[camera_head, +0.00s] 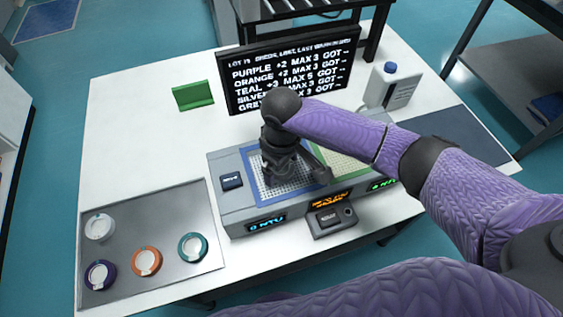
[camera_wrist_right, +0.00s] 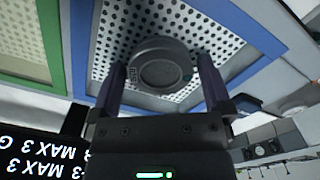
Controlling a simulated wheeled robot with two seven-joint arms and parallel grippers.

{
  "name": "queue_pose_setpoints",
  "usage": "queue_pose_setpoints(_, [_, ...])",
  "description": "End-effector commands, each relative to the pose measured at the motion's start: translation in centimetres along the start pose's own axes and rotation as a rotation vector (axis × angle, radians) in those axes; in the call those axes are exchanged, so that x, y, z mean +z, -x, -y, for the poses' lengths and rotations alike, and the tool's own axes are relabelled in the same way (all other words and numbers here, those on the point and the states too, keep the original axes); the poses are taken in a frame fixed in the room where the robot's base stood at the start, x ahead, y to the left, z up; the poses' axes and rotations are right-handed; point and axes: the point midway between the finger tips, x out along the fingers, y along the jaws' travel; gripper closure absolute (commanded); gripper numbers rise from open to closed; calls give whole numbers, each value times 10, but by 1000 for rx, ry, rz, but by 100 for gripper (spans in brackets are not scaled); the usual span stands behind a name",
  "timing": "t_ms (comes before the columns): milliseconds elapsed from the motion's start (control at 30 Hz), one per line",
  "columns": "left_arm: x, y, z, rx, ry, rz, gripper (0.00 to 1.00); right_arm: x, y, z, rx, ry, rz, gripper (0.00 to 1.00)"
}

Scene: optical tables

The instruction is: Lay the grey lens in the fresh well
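My right gripper (camera_head: 283,178) points down over the blue-framed perforated well (camera_head: 257,192) of the grey two-well unit (camera_head: 232,208). In the right wrist view, the grey lens (camera_wrist_right: 160,72), a dark grey ring with a round centre, sits between the fingertips (camera_wrist_right: 161,78), which appear shut on its sides. Perforated floor shows around it; I cannot tell whether it touches. The green-framed well (camera_head: 345,164) is to the right, partly behind my arm. Which well is the fresh one I cannot read. In the head view the gripper hides the lens. My left gripper is not in view.
A metal tray (camera_head: 200,270) at left holds white, purple, orange and teal rimmed discs. A black text screen (camera_head: 290,72) stands behind the unit. A green holder (camera_head: 192,95), a blue-capped bottle (camera_head: 390,88) and a small front box (camera_head: 332,218) are nearby.

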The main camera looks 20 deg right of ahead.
Motion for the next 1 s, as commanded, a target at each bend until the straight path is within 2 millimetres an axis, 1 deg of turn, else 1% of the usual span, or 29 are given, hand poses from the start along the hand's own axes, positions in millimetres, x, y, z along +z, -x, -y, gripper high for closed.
queue_pose_setpoints(167, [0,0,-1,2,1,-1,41,0,1,0,0,0,0,0])
queue_pose_setpoints(233, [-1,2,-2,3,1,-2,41,0,7,0,0,1,-2,0])
queue_pose_setpoints(267, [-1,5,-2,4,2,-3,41,0,13,0,0,1,-2,0])
queue_pose_setpoints(367, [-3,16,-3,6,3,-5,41,-1,41,0,1,0,-5,0])
queue_pose_setpoints(400, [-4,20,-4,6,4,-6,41,-1,54,0,1,1,-5,0])
queue_pose_setpoints(500, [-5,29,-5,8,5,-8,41,-1,82,0,2,1,-5,0])
queue_pose_setpoints(600, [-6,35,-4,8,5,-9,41,-1,104,0,1,0,-3,0])
queue_pose_setpoints(700, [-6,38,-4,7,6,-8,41,-1,118,0,-1,1,-2,0])
queue_pose_setpoints(800, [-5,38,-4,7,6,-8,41,0,124,0,-1,0,0,0])
queue_pose_setpoints(1000, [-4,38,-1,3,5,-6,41,0,123,0,-1,0,0,0])
